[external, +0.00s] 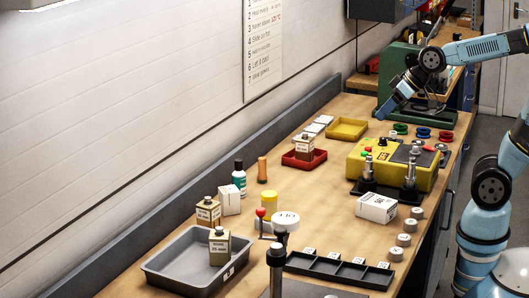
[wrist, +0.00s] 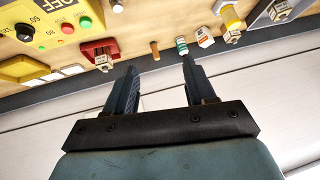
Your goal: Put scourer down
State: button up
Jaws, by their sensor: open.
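My gripper (external: 384,112) is at the far part of the bench, above and left of the green machine's base, near the yellow tray (external: 347,128). In the wrist view my gripper (wrist: 157,72) has its two fingers spread wide apart, with nothing between them. The fingers point toward the back edge of the bench and the wall. I cannot make out a scourer in either view; it may be hidden or too small to tell.
A red tray (external: 304,158) holding a bottle, a yellow control box (external: 392,172), a grey tray (external: 175,262) and a black rack (external: 335,271) stand on the wooden bench. Several small bottles and cartons stand between them. Bare wood shows around the middle.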

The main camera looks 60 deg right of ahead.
jog(key=s+d+g+h, duration=0.2)
jog(key=s+d, duration=0.3)
jog(key=s, duration=0.6)
jog(key=shift+f, duration=0.35)
